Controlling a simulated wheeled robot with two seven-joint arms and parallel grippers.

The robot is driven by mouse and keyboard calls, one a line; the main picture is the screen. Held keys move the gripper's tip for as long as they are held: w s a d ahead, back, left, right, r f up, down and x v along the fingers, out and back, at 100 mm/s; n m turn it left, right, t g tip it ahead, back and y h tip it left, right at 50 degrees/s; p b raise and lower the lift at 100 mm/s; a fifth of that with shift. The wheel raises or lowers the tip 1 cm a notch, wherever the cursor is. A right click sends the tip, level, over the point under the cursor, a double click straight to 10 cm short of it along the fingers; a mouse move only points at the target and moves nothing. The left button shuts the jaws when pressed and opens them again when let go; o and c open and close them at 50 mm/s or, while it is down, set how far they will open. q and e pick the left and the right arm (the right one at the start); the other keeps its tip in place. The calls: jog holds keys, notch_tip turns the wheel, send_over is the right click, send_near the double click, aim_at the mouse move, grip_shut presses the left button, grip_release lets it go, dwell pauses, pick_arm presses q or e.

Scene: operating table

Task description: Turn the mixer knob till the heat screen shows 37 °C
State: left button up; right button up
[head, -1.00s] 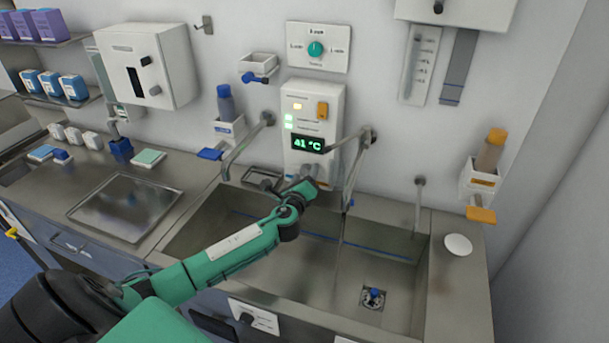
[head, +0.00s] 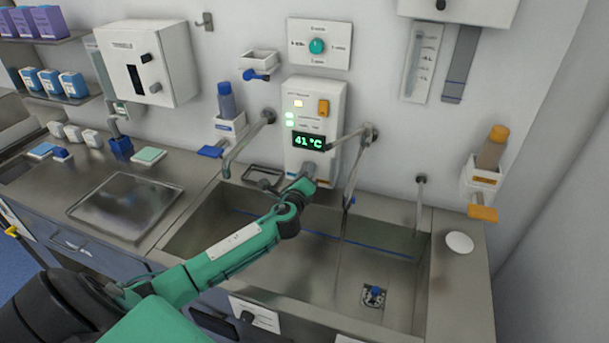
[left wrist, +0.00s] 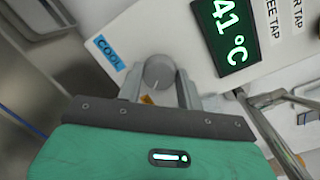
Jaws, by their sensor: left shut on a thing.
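The white mixer unit (head: 327,95) hangs on the wall above the sink. Its heat screen (head: 308,142) reads 41 °C in green, and it also shows tilted in the left wrist view (left wrist: 230,35). The round grey mixer knob (left wrist: 158,72) sits below the screen, beside a blue "COOL" label (left wrist: 110,52). My left gripper (left wrist: 160,85) is shut on the knob, with a finger on either side of it. In the head view my left gripper (head: 303,178) hides most of the knob. My right gripper is not in view.
A steel spout (head: 247,145) stands left of the unit and a jointed tap arm (head: 355,165) stands right of it, close to my gripper. Bottle dispensers (head: 228,105) hang on the wall.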

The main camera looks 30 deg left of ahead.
pick_arm(q)
jog(key=n, duration=0.6)
jog(key=n+h, duration=0.1)
jog(key=n, duration=0.2)
jog(key=shift+r+b, duration=0.35)
jog(key=shift+n, duration=0.4)
jog(key=shift+r, duration=0.1)
jog(key=o, duration=1)
jog(key=shift+f, duration=0.2)
